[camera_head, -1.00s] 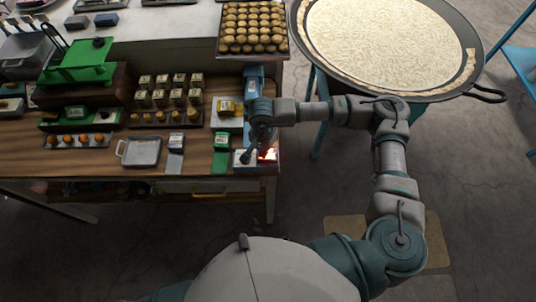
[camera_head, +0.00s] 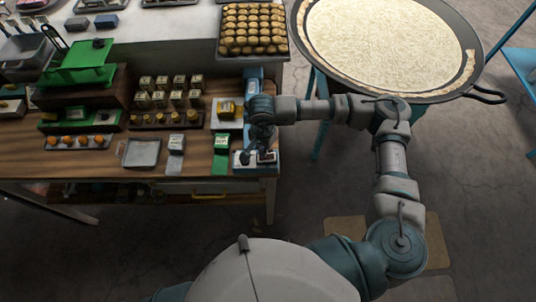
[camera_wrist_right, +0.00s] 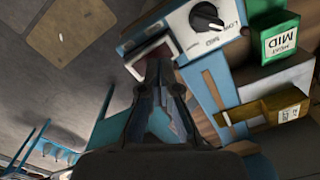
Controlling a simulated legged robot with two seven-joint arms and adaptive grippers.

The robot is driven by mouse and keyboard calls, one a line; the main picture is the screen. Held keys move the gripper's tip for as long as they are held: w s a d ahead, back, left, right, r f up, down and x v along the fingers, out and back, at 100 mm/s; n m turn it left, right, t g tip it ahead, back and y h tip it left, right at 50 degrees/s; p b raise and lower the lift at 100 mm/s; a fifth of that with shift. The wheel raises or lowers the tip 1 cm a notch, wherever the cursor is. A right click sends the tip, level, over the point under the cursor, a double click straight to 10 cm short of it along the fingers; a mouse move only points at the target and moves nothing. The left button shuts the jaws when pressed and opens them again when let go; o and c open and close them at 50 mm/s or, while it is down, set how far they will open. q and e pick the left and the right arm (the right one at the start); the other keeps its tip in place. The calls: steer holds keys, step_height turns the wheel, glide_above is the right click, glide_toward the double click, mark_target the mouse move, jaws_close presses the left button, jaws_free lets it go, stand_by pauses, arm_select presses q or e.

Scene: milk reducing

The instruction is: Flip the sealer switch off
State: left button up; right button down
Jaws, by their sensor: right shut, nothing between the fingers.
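The blue sealer (camera_head: 252,76) stands at the right end of the wooden bench. Its pale front panel carries a black dial (camera_head: 245,157) and a dark rocker switch (camera_head: 267,156) that shows no red light. In the right wrist view, the dial (camera_wrist_right: 207,17) is at the top and the white-framed switch (camera_wrist_right: 152,56) is beside it. My right gripper (camera_head: 266,146) is shut and empty, pointing down at the switch. In the right wrist view its fingertips (camera_wrist_right: 160,62) overlap the switch frame; I cannot tell if they touch it. My left gripper is out of view.
A green box (camera_head: 221,143) and a grey box (camera_head: 175,142) stand left of the sealer panel. A large round pan (camera_head: 478,62) is at the back right. The floor right of the bench is open.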

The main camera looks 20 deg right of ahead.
steer(key=shift+r+p, duration=0.65)
steer(key=shift+r, duration=1.7)
steer(key=shift+s+f, duration=0.1)
